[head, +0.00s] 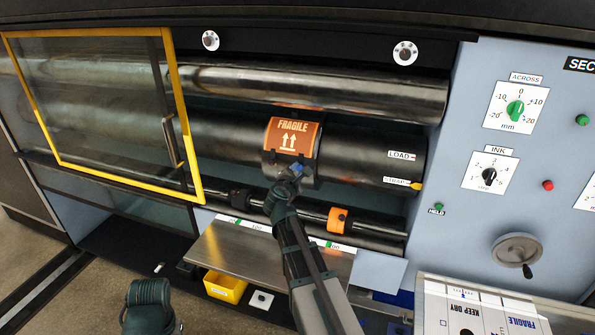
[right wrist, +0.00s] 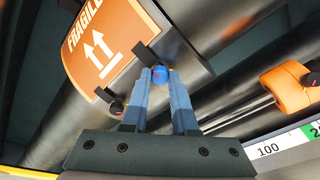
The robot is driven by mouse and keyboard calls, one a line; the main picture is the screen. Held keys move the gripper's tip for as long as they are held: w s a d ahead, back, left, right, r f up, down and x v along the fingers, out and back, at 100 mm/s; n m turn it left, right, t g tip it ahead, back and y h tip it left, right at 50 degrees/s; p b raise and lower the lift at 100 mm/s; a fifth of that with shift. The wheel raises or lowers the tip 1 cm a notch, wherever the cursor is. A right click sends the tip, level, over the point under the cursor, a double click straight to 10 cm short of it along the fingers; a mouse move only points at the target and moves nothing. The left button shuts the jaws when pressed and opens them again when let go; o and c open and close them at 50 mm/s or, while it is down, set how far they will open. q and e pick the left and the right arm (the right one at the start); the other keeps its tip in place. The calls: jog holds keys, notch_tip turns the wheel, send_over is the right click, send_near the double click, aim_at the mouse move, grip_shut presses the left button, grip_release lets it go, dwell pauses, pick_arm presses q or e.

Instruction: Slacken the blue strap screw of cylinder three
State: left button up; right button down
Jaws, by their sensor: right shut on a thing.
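The cylinder (head: 360,150) carries an orange plate marked FRAGILE (head: 291,137) with two white arrows; the plate also shows in the right wrist view (right wrist: 105,45). A blue strap screw (right wrist: 160,73) sits at the plate's lower edge, by a dark strap on the cylinder. My right gripper (right wrist: 160,80) is shut on this screw, its two fingers on either side of it. In the head view the right gripper (head: 290,182) reaches up to the plate's lower edge and largely hides the screw.
A lower shaft carries an orange collar (head: 338,219) beside a white scale strip. A yellow-framed glass guard (head: 183,110) stands at the left. A control panel (head: 460,235) with dials and a handwheel (head: 517,249) is at the right. A metal shelf (head: 232,256) lies below.

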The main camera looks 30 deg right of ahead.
jog(key=c, duration=0.7)
grip_release()
jog(key=p+v, duration=0.2)
jog(key=v, duration=1.1)
jog(key=shift+s+a+p, duration=0.3)
jog(key=shift+a+p, duration=0.05)
jog(key=shift+p, duration=0.05)
jog(key=s+a+f+m+g+y, duration=0.3)
jog(key=s+a+f+m, duration=0.15)
jog(key=a+f, duration=0.2)
jog(key=s+a+f+m+g+y, duration=0.2)
jog(key=s+a+f+m+g, duration=0.1)
jog(key=a+f+m, duration=0.4)
jog(key=s+a+f+g+y, duration=0.1)
jog(key=s+a, duration=0.2)
jog(key=a, duration=0.2)
jog(key=s+a+f+m+g+y, duration=0.1)
jog(key=s+a+g+y, duration=0.1)
jog(key=s+a, duration=0.2)
jog(key=s+a+f+m+g+y, duration=0.1)
jog(key=s+a+f+g, duration=0.1)
jog(key=s+a, duration=0.2)
jog(key=shift+s+a+y, duration=0.2)
jog(key=shift+a+y, duration=0.1)
jog(key=shift+a, duration=1.15)
